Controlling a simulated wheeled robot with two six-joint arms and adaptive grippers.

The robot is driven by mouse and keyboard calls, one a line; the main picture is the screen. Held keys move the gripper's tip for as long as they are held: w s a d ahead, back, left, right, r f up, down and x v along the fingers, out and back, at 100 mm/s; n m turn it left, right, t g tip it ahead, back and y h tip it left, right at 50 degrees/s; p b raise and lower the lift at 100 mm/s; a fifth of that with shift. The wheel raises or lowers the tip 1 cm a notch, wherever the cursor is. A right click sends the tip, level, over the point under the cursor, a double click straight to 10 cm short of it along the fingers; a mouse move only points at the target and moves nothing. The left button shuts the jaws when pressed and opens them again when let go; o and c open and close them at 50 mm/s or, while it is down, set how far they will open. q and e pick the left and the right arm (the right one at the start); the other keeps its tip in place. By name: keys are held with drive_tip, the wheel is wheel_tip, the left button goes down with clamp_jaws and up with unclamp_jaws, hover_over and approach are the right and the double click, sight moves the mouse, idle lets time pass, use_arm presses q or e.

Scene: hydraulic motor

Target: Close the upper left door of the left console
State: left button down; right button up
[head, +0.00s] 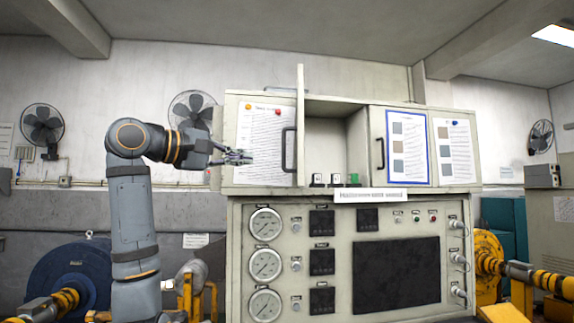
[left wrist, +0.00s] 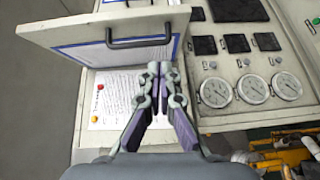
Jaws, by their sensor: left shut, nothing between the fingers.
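The left console (head: 234,230) stands ahead with a light cabinet on top. Its upper left door (head: 300,100) stands open, swung out toward me and seen nearly edge-on, with a dark handle (head: 288,150) on its left-facing side. In the left wrist view the door (left wrist: 75,42) shows its handle (left wrist: 138,42) and a blue-bordered sheet. The open compartment (head: 325,145) is right of the door. My left gripper (head: 246,157) is shut and empty, left of the door, in front of the papered panel. Its tips (left wrist: 164,68) appear near the door; contact cannot be told. My right gripper is not in view.
The papered panel (head: 263,145) is left of the door. A closed door with a blue-bordered sheet (head: 408,147) is to the right. Small blocks and a white sign (head: 367,195) sit along the ledge. Gauges (head: 265,265) fill the lower left front. A blue motor (head: 72,275) stands at left.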

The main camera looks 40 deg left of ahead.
use_arm(q)
drive_tip(key=s+r, duration=0.2)
drive_tip(key=s, duration=0.1)
drive_tip(key=p, duration=0.4)
approach(285, 154)
drive_tip(key=w, duration=0.5)
drive_tip(key=shift+w+d+f, duration=0.2)
drive_tip(key=shift+w+f, duration=0.05)
drive_tip(key=shift+w, duration=0.1)
drive_tip(key=w+d, duration=0.1)
drive_tip(key=d+p, duration=0.1)
drive_tip(key=d, duration=0.1)
drive_tip(key=shift+w+f, duration=0.1)
drive_tip(key=shift+w, duration=0.25)
drive_tip(key=shift+w+a, duration=0.1)
drive_tip(key=shift+n, duration=0.3)
